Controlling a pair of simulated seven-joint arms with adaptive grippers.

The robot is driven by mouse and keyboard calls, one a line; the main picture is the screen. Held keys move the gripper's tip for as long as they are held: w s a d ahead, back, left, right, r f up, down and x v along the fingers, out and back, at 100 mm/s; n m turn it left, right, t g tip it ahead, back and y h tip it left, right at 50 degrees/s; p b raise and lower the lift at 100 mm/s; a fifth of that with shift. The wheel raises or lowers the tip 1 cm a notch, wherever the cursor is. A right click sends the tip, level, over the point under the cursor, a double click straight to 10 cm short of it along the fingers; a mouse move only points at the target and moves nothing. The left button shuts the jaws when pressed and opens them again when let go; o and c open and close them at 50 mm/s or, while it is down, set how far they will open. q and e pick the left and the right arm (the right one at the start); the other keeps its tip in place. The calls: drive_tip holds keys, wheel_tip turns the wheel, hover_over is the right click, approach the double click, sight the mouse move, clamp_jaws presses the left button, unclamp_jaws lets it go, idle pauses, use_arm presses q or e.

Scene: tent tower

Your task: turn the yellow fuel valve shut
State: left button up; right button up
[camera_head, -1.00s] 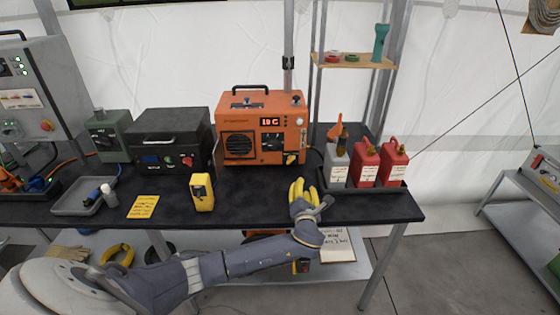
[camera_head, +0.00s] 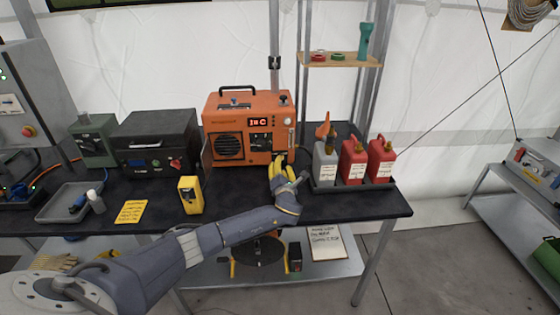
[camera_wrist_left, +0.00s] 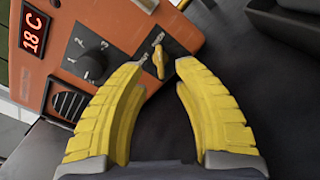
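The orange heater (camera_head: 250,125) stands on the black table with its red display lit. Its yellow fuel valve (camera_wrist_left: 160,60) shows in the left wrist view on a dark plate on the orange panel, with lettering beside it. My left gripper (camera_wrist_left: 155,72) is open, its two yellow fingers spread with the valve just beyond and between the tips. I see no contact. In the head view my left gripper (camera_head: 281,160) is in front of the heater's lower right corner and hides the valve there. My right gripper is not in view.
A tray (camera_head: 355,186) with a grey bottle (camera_head: 325,163) and two red canisters (camera_head: 353,160) stands close to the right of the gripper. A yellow meter (camera_head: 190,195) and a black case (camera_head: 155,145) are to the left. A black knob (camera_wrist_left: 95,66) is beside the valve.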

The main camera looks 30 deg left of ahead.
use_arm(q)
drive_tip(key=shift+x, duration=2.65)
drive_tip(key=shift+c, duration=0.2)
clamp_jaws()
